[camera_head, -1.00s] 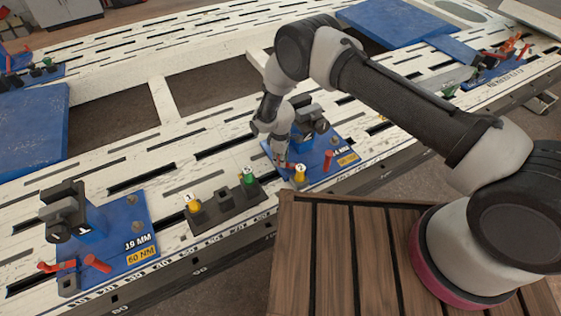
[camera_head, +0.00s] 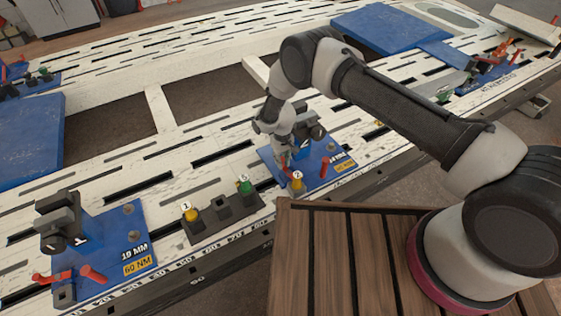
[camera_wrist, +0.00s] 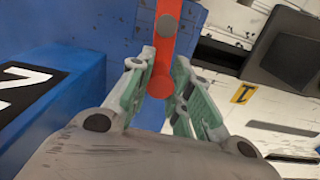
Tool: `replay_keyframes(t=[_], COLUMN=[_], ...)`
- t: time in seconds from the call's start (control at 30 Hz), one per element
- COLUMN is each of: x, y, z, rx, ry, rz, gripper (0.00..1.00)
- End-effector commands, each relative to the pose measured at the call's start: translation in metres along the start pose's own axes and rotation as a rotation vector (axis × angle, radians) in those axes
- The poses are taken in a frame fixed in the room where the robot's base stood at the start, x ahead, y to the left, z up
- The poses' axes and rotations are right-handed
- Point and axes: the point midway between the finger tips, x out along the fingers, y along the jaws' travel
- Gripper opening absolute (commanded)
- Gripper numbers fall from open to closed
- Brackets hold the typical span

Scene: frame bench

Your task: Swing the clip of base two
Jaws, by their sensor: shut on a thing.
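Base two (camera_head: 338,178) is a blue plate with a blue block and dark clamp, right of centre on the bench. In the wrist view its block (camera_wrist: 50,95) carries a white 2 on black. The red clip (camera_wrist: 165,45) runs down from the top of the wrist view to a rounded end. My gripper (camera_wrist: 160,88) has its green-padded fingers on both sides of that end, shut on it. In the head view my gripper (camera_head: 283,165) is low at the plate's left part, and the clip is mostly hidden there.
A yellow piece marked 2 (camera_head: 297,181) and a red post (camera_head: 324,166) stand close by on base two. A dark holder (camera_head: 222,217) with yellow and green pieces lies to the left. Base one (camera_head: 125,225) is at far left. Slots and openings cut the bench.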

Motion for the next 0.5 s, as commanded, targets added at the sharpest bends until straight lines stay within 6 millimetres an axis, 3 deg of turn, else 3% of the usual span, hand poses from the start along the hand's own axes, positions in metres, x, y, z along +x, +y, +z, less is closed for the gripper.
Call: replay_keyframes(t=[0.5], x=[-0.0003], y=[0.004], z=[-0.0013], rx=[0.08], ry=[0.002], rz=[0.0], gripper=[0.0])
